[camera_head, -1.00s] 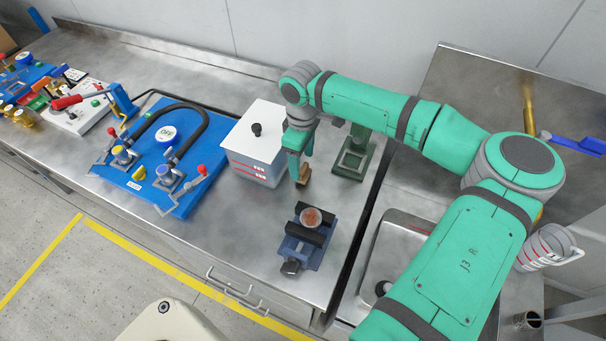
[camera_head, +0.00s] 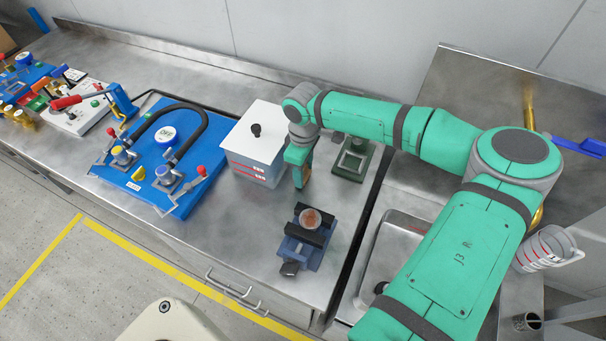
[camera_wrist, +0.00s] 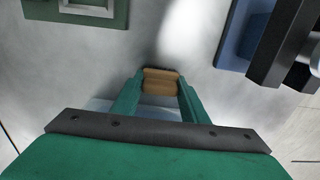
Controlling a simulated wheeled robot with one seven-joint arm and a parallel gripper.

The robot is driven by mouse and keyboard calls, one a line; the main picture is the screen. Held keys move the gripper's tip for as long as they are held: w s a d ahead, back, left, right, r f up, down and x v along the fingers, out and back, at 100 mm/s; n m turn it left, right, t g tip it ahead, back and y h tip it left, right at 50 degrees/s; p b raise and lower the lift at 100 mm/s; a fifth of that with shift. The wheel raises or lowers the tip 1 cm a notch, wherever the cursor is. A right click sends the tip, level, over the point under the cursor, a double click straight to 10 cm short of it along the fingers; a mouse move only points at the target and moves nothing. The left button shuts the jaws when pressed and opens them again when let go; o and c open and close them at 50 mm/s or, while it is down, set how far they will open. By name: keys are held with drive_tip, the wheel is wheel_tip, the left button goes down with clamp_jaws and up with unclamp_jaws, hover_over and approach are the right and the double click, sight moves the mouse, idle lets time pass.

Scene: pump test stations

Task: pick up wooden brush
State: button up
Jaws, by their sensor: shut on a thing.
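The wooden brush (camera_wrist: 160,82) shows in the wrist view as a small tan block between the two green fingers of my gripper (camera_wrist: 158,88). The fingers are shut on its sides. In the head view my gripper (camera_head: 299,178) points down over the bench, right of the white box and behind the blue vise; the brush is mostly hidden there. I cannot tell whether the brush touches the bench.
A white-lidded box (camera_head: 258,135) stands close left of my gripper. A blue vise (camera_head: 304,245) holding a round reddish piece is in front. A green stand (camera_head: 353,160) is to the right, and a sink (camera_head: 398,250) lies further right. Bare bench lies left of the vise.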

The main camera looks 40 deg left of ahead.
drive_tip(key=shift+r, duration=0.45)
wheel_tip(320, 180, up, 2)
drive_tip(key=shift+r, duration=0.25)
drive_tip(key=s+d+r, duration=0.4)
drive_tip(key=s+r, duration=0.5)
drive_tip(key=s, duration=0.4)
drive_tip(key=shift+s+d+r, duration=0.15)
drive_tip(key=shift+d+r, duration=0.05)
drive_tip(key=shift+r, duration=0.1)
drive_tip(key=shift+o, duration=1.1)
drive_tip(key=shift+c, duration=0.5)
